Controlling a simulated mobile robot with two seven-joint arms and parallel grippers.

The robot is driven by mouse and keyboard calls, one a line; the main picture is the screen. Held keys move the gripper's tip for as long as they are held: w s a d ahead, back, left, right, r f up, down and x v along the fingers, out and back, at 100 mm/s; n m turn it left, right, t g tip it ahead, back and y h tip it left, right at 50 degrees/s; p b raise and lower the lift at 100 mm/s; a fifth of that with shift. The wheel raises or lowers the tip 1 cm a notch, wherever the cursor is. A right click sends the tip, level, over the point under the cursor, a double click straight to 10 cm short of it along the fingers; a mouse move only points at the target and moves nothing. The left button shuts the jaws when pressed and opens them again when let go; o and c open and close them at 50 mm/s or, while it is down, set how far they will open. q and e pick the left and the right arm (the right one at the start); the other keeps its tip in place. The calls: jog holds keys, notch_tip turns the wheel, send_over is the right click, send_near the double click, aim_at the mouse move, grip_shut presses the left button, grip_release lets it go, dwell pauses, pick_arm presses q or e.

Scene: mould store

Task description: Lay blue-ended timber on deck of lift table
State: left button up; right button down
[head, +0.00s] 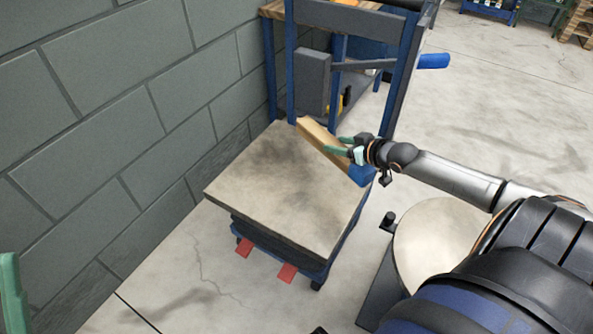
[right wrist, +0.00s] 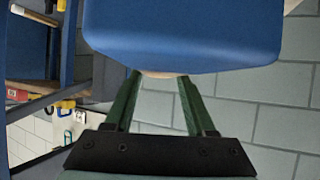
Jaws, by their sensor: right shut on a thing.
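The blue-ended timber (head: 319,138) is a pale wooden bar with a blue end on the right, at the far right part of the lift table's deck (head: 265,200) in the head view. I cannot tell whether it touches the deck. My right gripper (head: 345,148) is shut on the timber. In the right wrist view the blue end (right wrist: 182,35) fills the top, and the green fingers (right wrist: 160,100) reach up to the timber behind it. My left gripper is not clearly in view; only a green piece shows at the left edge of the head view.
A grey block wall (head: 110,120) runs along the left. A round pale top (head: 435,240) stands right of the table. Most of the deck is bare.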

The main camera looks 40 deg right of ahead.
jog(key=a+f+b, duration=0.1)
jog(key=a+f, duration=0.2)
jog(key=a, duration=0.1)
jog(key=w+a+f+b, duration=0.1)
jog(key=a+f+b, duration=0.1)
jog(key=a+f, duration=0.1)
jog(key=w+a+f+b, duration=0.1)
jog(key=a+f+b, duration=0.1)
jog(key=a, duration=0.4)
jog(key=shift+w+f, duration=0.25)
jog(key=shift+f, duration=0.35)
jog(key=f+b, duration=0.3)
jog(key=shift+a+f, duration=0.25)
jog(key=shift+f, duration=0.1)
pick_arm(q)
notch_tip(320, 180, down, 8)
jog(key=shift+w+d+f+n, duration=0.15)
jog(key=shift+d+f+n, duration=0.1)
jog(key=shift+d+n, duration=0.15)
pick_arm(e)
jog(key=shift+r, duration=0.1)
jog(key=shift+c, duration=1.2)
grip_release()
pick_arm(q)
jog(key=shift+r, duration=0.1)
